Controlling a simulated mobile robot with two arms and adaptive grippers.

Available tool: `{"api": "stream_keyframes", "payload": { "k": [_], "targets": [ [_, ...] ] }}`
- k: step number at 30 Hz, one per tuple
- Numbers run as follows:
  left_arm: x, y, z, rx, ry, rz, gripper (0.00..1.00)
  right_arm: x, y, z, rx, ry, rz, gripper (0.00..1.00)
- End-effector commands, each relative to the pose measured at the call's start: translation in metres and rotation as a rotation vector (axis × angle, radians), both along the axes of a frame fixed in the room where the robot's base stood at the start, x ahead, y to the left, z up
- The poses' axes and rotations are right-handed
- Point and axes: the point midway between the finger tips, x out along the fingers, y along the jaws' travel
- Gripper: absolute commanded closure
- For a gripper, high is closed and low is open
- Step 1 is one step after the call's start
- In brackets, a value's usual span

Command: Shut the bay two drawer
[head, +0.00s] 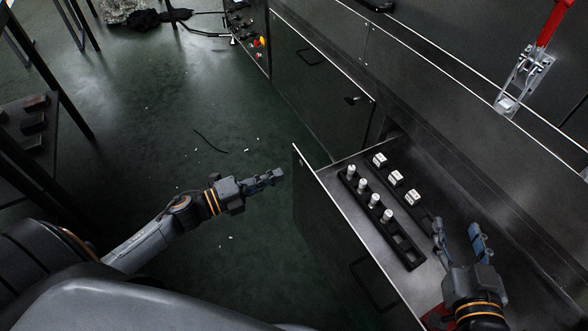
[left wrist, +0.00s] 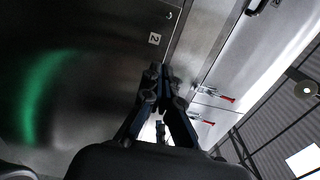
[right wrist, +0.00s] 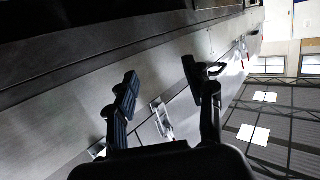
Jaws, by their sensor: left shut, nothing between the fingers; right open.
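An open drawer (head: 345,235) stands out from the dark machine at the lower right of the head view. Its front panel faces left and carries a dark handle (head: 366,286). In the left wrist view a label "2" (left wrist: 154,39) shows on a dark panel; I cannot tell whether that is this drawer's front. My left gripper (head: 276,176) is shut and empty, left of the drawer front and apart from it; its fingers also show in the left wrist view (left wrist: 160,72). My right gripper (head: 458,228) is open and empty over the drawer's right part, also in the right wrist view (right wrist: 160,78).
In the drawer lie a black rack (head: 405,250) with several white-topped pegs and a row of white blocks (head: 396,178). A closed panel (head: 318,80) is beyond it. A red-handled clamp (head: 525,70) stands on the machine. The green floor (head: 225,130) left of the drawer is mostly clear.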

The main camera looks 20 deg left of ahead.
Motion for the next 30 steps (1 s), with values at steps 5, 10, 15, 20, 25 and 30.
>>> {"api": "stream_keyframes", "payload": {
  "k": [5, 10, 15, 20, 25, 30],
  "targets": [
    [0.028, -0.021, -0.001, 0.000, -0.004, 0.000, 1.00, 0.007, 0.006, 0.023, 0.035, -0.137, 0.009, 0.47],
    [0.042, -0.032, -0.001, -0.001, 0.001, 0.001, 1.00, 0.009, 0.009, 0.041, 0.058, -0.226, 0.015, 0.47],
    [0.047, -0.036, 0.000, -0.001, 0.002, 0.001, 1.00, 0.009, 0.010, 0.047, 0.065, -0.256, 0.017, 0.47],
    [0.047, -0.036, 0.000, -0.001, 0.002, 0.001, 1.00, 0.009, 0.010, 0.047, 0.065, -0.257, 0.017, 0.47],
    [0.047, -0.037, 0.000, -0.002, 0.001, 0.001, 1.00, 0.009, 0.010, 0.047, 0.065, -0.257, 0.017, 0.47],
    [0.054, -0.042, 0.001, -0.003, 0.000, 0.001, 1.00, 0.009, 0.010, 0.047, 0.064, -0.253, 0.017, 0.47]
  ]
}}
